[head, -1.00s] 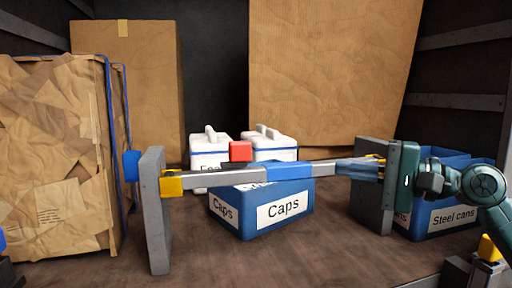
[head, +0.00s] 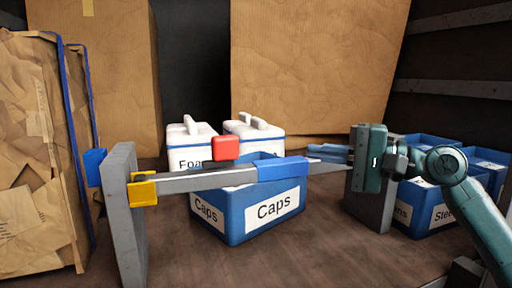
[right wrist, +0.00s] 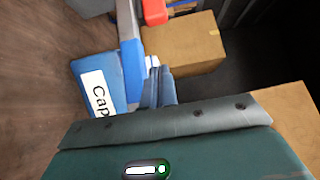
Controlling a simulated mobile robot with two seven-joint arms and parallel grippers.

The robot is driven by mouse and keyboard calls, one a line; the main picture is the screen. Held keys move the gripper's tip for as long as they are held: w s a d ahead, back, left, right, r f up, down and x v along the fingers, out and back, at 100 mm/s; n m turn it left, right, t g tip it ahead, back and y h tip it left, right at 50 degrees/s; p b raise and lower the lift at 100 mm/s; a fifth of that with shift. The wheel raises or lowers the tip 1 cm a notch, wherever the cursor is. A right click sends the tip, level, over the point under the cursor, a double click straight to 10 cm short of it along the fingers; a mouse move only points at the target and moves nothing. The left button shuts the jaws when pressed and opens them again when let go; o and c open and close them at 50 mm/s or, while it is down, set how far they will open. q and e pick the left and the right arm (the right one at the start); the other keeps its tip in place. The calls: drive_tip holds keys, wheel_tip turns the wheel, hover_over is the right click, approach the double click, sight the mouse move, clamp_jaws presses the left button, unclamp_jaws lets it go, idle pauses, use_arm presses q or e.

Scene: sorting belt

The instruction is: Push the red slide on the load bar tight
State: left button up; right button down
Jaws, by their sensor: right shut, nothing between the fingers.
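The load bar (head: 222,179) runs from a yellow bracket (head: 142,190) on the left grey post toward the right post. A blue sleeve (head: 282,169) sits on its middle. The red slide (head: 226,148) stands up from the bar, left of the sleeve; it also shows at the top of the right wrist view (right wrist: 154,12). My right gripper (head: 314,152) is shut and empty, its fingers pointing left near the sleeve's right end; whether they touch it I cannot tell. The fingers also show in the right wrist view (right wrist: 157,75). The bar's right end is hidden. My left gripper is out of view.
A blue Caps bin (head: 235,222) stands behind and below the bar. White lidded boxes (head: 186,140) stand behind it. Blue bins (head: 430,212) are at right, a wrapped paper bale (head: 35,150) at left. Floor in front is bare.

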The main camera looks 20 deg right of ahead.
sight(264, 165)
drive_tip(key=p+x, duration=0.1)
drive_tip(key=x, duration=0.2)
drive_tip(key=p+x, duration=0.1)
drive_tip(key=x, duration=0.3)
drive_tip(key=s+a+p+x, duration=0.1)
drive_tip(key=x, duration=0.2)
drive_tip(key=shift+w+a+r, duration=0.1)
drive_tip(key=shift+w+a, duration=0.05)
drive_tip(key=shift+a, duration=0.25)
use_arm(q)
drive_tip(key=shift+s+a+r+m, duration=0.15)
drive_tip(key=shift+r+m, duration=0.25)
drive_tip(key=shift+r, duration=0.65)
use_arm(e)
drive_tip(key=shift+a, duration=0.85)
